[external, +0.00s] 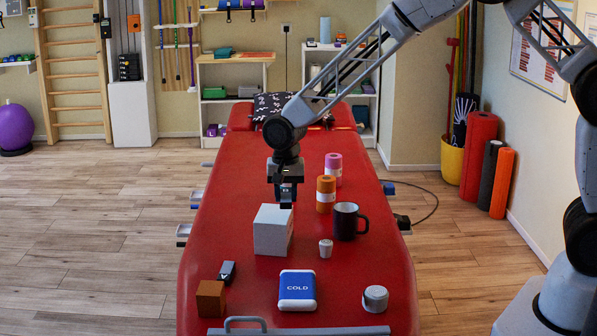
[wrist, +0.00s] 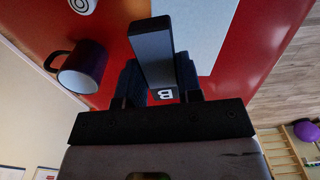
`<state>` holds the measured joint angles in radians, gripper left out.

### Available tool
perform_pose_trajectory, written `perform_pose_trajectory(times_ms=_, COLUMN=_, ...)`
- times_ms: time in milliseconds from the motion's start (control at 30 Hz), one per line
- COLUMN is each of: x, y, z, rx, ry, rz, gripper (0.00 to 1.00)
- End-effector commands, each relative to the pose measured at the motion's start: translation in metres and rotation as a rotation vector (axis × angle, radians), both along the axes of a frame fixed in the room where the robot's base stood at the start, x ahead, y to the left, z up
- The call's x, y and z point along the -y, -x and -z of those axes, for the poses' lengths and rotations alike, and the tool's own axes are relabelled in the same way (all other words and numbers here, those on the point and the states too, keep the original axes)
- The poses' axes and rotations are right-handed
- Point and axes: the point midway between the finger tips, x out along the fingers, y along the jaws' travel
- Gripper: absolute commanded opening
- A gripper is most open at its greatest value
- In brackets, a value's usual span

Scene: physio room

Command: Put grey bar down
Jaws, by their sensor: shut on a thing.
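My gripper (external: 286,196) hangs above the red treatment table (external: 230,170), just above and behind the right part of a pale grey box. In the wrist view my gripper (wrist: 158,88) is shut on a dark grey bar (wrist: 153,55), which juts out from between the fingers. A white letter B shows near its held end. In the external view the bar cannot be told apart from the dark fingers. The pale grey box (external: 272,232) stands on the table, and its light surface also shows beyond the bar in the wrist view (wrist: 205,30).
Right of the box are a black mug (external: 346,222), an orange roll (external: 326,196), a pink roll (external: 334,165) and a small white cup (external: 326,248). The table's left middle is clear.

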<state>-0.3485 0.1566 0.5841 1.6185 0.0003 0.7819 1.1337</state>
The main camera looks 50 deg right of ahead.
Motion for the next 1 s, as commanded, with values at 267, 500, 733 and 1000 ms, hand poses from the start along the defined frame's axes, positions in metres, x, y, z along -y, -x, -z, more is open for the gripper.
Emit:
perform_pose_trajectory(times_ms=267, x=-0.01, y=-0.03, z=0.003, rx=0.0, ry=0.0, rz=0.0, gripper=0.1)
perform_pose_trajectory(times_ms=500, x=-0.013, y=-0.035, z=0.004, rx=0.0, ry=0.0, rz=0.0, gripper=0.1)
perform_pose_trajectory(times_ms=733, x=-0.013, y=-0.035, z=0.004, rx=0.0, ry=0.0, rz=0.0, gripper=0.1)
perform_pose_trajectory(times_ms=1000, x=-0.012, y=-0.035, z=0.024, rx=-0.001, ry=0.0, rz=0.0, gripper=0.1)
